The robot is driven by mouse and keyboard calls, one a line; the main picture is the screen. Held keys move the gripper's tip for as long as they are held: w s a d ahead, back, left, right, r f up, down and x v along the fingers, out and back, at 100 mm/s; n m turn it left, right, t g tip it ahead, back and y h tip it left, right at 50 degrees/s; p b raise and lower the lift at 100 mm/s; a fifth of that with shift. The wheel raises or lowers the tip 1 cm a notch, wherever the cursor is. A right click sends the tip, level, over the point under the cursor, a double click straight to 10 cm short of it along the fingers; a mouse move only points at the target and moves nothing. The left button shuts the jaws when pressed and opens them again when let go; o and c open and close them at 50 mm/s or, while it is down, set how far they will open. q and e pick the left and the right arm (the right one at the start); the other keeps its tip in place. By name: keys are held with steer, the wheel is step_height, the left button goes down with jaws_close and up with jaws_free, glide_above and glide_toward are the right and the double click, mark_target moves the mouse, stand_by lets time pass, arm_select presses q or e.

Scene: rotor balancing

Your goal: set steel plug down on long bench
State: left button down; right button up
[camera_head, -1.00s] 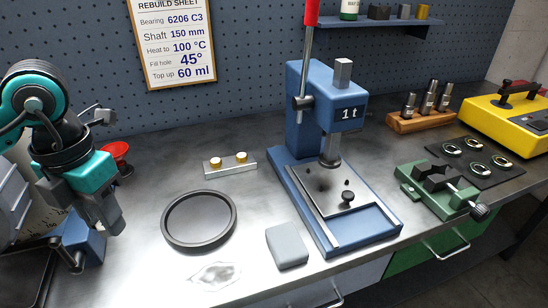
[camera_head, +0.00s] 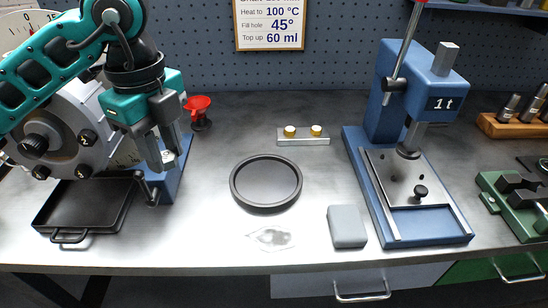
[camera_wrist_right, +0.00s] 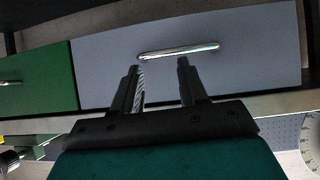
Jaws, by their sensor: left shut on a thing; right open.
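My left gripper (camera_head: 161,157) points down in front of the grey gear housing (camera_head: 75,125) at the left of the head view. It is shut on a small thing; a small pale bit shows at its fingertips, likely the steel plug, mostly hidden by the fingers. The grey metal top of the long bench (camera_head: 310,215) runs across the head view below the gripper. My right gripper (camera_wrist_right: 160,68) is open and empty in the right wrist view, facing a drawer front with a bright handle.
A black round tray (camera_head: 266,207) lies mid-bench, with a grey block (camera_head: 346,227) and clear puddle beside it. Bare bench lies between gripper and round tray.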

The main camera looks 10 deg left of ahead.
mark_target(195, 239)
arm_select(q)
step_height(195, 239, down, 20)
steer(key=shift+b, duration=0.7)
steer(key=shift+f+b, duration=0.35)
steer(key=shift+f, duration=0.05)
steer(key=c, duration=0.8)
jaws_free()
steer(key=shift+r, duration=0.1)
steer(key=shift+r+p, duration=0.45)
steer(key=shift+r, duration=0.15)
step_height(195, 239, up, 12)
steer(key=shift+f, duration=0.25)
